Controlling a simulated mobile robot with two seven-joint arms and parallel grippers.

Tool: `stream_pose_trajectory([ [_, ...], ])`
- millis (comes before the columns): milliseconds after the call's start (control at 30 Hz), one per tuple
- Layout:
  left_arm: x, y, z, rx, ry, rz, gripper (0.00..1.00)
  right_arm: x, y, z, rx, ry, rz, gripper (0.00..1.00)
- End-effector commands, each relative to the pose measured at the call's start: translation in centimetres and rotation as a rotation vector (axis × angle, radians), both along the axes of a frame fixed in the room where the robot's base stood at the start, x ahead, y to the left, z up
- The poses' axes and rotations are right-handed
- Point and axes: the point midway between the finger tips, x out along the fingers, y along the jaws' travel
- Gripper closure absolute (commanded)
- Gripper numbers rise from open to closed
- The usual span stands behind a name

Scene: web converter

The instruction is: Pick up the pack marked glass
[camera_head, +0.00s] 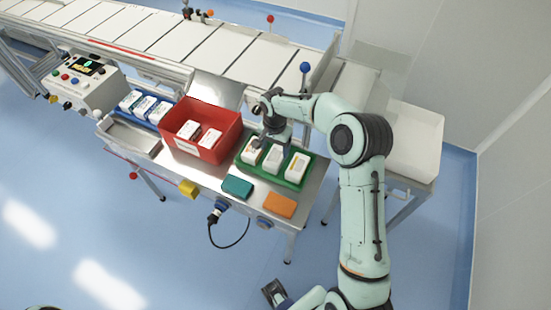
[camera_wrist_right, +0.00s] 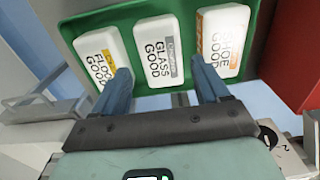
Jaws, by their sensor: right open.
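The glass pack (camera_wrist_right: 158,50) is white with a grey label and reads "GLASS GOOD" in the right wrist view. It lies between a floor pack (camera_wrist_right: 103,55) on the left and a shoe pack (camera_wrist_right: 222,40) on the right, all in a green tray (camera_wrist_right: 262,30). In the head view the glass pack (camera_head: 273,158) is the middle one. My right gripper (camera_wrist_right: 163,76) is open and empty, with its fingers to either side of the glass pack's near end. In the head view it hangs over the tray's left part (camera_head: 262,139). My left gripper is not in view.
A red bin (camera_head: 222,148) holding white packs stands left of the tray, close to my right gripper. A blue tray (camera_head: 158,115) holds more packs. A teal block (camera_head: 238,187) and an orange block (camera_head: 279,205) lie in front. A conveyor (camera_head: 215,45) runs behind.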

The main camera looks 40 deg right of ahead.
Motion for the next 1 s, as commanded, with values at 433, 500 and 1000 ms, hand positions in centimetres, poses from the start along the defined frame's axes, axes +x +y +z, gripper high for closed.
stream_pose_trajectory([
  [433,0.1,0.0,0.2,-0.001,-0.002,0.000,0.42,0.2,-0.4,-5.0,0.003,0.001,-0.002,0.26],
  [500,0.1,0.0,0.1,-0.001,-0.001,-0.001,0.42,0.2,-0.4,-5.9,0.001,0.002,-0.001,0.26],
  [1000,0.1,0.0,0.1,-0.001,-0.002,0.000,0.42,0.2,-0.4,-7.0,0.000,-0.002,0.000,0.68],
])
